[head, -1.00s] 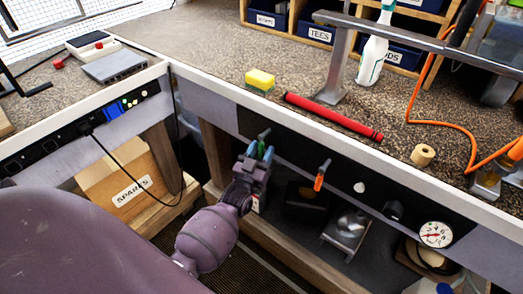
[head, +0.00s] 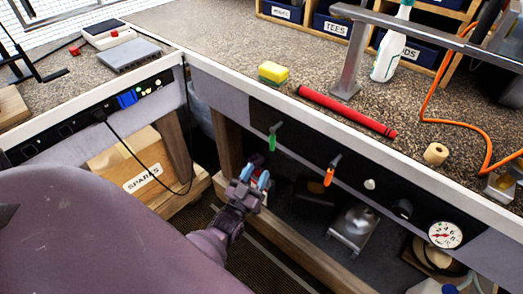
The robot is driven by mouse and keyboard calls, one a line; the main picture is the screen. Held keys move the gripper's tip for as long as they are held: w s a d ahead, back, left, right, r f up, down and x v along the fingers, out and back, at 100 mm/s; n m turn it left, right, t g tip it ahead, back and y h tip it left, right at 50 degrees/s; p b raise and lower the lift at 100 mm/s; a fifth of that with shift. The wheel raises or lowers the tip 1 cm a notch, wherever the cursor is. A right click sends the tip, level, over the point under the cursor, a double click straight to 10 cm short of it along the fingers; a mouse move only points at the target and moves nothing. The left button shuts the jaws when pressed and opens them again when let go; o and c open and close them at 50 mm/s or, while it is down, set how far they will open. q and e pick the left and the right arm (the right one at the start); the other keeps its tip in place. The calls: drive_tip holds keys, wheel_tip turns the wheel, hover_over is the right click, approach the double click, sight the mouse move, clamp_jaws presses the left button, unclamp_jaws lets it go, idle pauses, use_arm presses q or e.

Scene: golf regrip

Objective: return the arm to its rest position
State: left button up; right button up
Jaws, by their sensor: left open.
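My left gripper (head: 257,181) is open and in front of the bench's lower opening. Its blue-tipped fingers point up and away from me, and nothing shows between them. It is below and a little left of a green-handled lever (head: 273,138) on the black front panel, with a visible gap between them. My purple left arm fills the lower left of the view. My right gripper is not in view.
An orange-handled lever (head: 329,176), knobs and a gauge (head: 444,235) sit along the panel (head: 300,150). A red grip (head: 346,111) and a yellow sponge (head: 272,72) lie on the bench. A SPARES box (head: 135,165) stands below left, near my arm.

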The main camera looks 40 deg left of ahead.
use_arm(q)
drive_tip(key=shift+s, duration=0.15)
drive_tip(key=shift+f, duration=0.1)
idle(0.4)
drive_tip(key=s+d+f+m+g+h+p, duration=0.1)
drive_tip(key=s+g, duration=0.4)
drive_tip(key=s, duration=0.5)
drive_tip(key=s+d+f+m+g+h+p, duration=0.1)
drive_tip(key=s+d+g+p, duration=0.1)
drive_tip(key=s+g, duration=0.4)
drive_tip(key=s+d, duration=0.1)
drive_tip(key=s, duration=0.2)
drive_tip(key=shift+s+m+h+p, duration=0.4)
drive_tip(key=shift+d, duration=0.1)
idle(0.9)
